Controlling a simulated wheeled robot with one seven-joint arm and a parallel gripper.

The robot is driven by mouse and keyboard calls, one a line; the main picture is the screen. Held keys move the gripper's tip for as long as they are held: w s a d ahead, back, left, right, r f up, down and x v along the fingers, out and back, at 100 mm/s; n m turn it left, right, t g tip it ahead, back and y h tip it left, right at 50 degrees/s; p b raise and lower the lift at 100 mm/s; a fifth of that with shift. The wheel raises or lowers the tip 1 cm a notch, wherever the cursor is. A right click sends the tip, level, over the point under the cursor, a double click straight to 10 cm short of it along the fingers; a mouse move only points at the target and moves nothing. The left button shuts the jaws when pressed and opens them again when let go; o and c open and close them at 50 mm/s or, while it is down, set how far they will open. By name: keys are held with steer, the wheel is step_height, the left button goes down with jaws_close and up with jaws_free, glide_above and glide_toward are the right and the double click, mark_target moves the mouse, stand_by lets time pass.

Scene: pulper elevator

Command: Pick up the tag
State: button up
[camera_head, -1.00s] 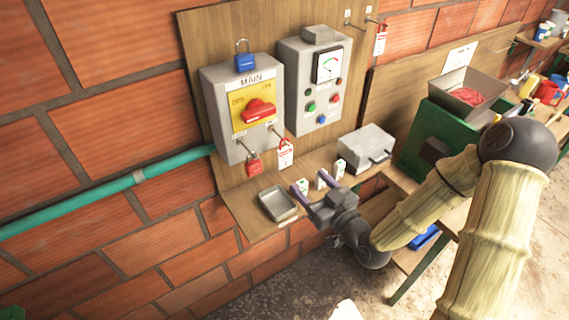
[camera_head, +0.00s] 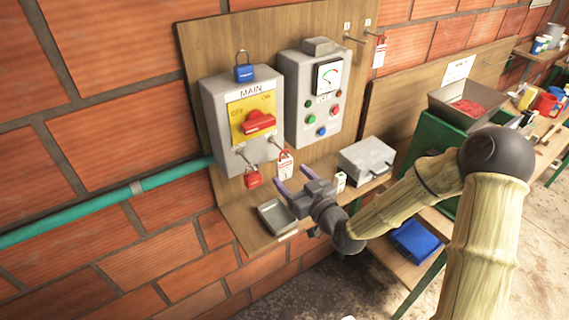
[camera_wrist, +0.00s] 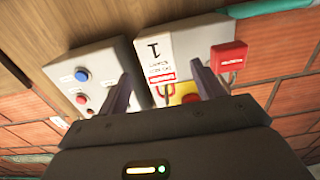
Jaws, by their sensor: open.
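A white tag (camera_head: 285,165) with red print hangs from a peg on the lower right front of the grey MAIN switch box (camera_head: 222,128). In the wrist view the tag (camera_wrist: 165,58) shows between and beyond my two fingers, with a red band and a large "1". My gripper (camera_head: 294,180) is open and empty, just below and in front of the tag. The fingers also show in the wrist view (camera_wrist: 162,85), one on each side of the tag; I cannot tell whether they touch it. A second tag (camera_head: 379,54) hangs on the board at upper right.
A red padlock (camera_head: 253,179) hangs left of the tag and shows close to a finger in the wrist view (camera_wrist: 230,58). A grey control box (camera_head: 293,97) stands to the right. The shelf below holds a metal tray (camera_head: 269,215), a small carton (camera_head: 340,180) and a grey case (camera_head: 366,160).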

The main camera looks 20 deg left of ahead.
mark_target(286, 169)
steer(key=shift+w+a, duration=0.3)
steer(key=shift+a, duration=0.05)
steer(key=shift+w+a+r+p, duration=0.2)
steer(key=shift+w+a+p, duration=0.15)
steer(key=shift+p, duration=0.25)
steer(key=p+x, duration=0.2)
steer(key=x, duration=0.2)
steer(key=shift+d+p, duration=0.15)
steer(key=shift+p, duration=0.2)
steer(key=shift+w+a+f, duration=0.15)
steer(key=shift+w+a, duration=0.05)
steer(key=shift+w, duration=0.05)
steer(key=shift+s, duration=0.2)
steer(key=shift+w+d, duration=0.15)
steer(key=shift+d, duration=0.05)
steer(key=shift+a, duration=0.1)
steer(key=c, duration=1.1)
